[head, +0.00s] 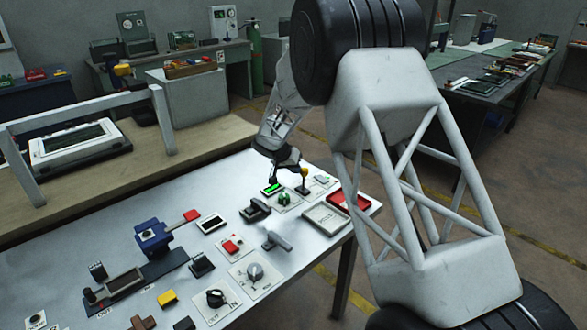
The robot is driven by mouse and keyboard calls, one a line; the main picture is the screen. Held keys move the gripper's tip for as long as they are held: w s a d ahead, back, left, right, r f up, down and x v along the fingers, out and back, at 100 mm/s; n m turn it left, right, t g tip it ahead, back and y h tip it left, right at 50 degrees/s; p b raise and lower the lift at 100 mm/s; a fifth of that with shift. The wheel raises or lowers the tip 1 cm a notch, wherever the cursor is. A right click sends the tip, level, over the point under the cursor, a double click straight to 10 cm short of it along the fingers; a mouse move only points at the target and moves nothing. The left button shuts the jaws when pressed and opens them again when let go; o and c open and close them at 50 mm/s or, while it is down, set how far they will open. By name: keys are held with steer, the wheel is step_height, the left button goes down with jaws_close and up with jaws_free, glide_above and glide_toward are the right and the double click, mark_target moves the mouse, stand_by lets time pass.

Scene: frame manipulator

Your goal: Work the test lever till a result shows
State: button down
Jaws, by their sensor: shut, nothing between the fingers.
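A small upright lever with a yellow knob (304,172) stands on the far right part of the white table, and I take it to be the test lever. A small dark display with a bright green lit area (272,188) lies just left of it. My gripper (276,177) is shut and empty, pointing down right above the display and just left of the lever. I cannot tell if it touches either. Any writing on the display is too small to read.
A green knob (284,198), a black switch (256,210) and a grey T-handle (275,240) are close by. A red tray (349,203) is at the right edge. A blue device with a red handle (190,216) stands left.

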mark_target(303, 176)
steer(key=shift+s+d+m+t+y, duration=0.5)
steer(key=shift+s+d+t+y, duration=0.3)
steer(key=shift+s+d, duration=0.2)
steer(key=shift+s+d+f, duration=0.15)
steer(key=shift+s+d, duration=0.35)
steer(key=shift+s, duration=0.1)
steer(key=shift+w+a+f, duration=0.1)
steer(key=shift+w, duration=0.05)
steer(key=shift+w+a+f, duration=0.15)
steer(key=shift+w+a, duration=0.25)
steer(key=shift+a, duration=0.1)
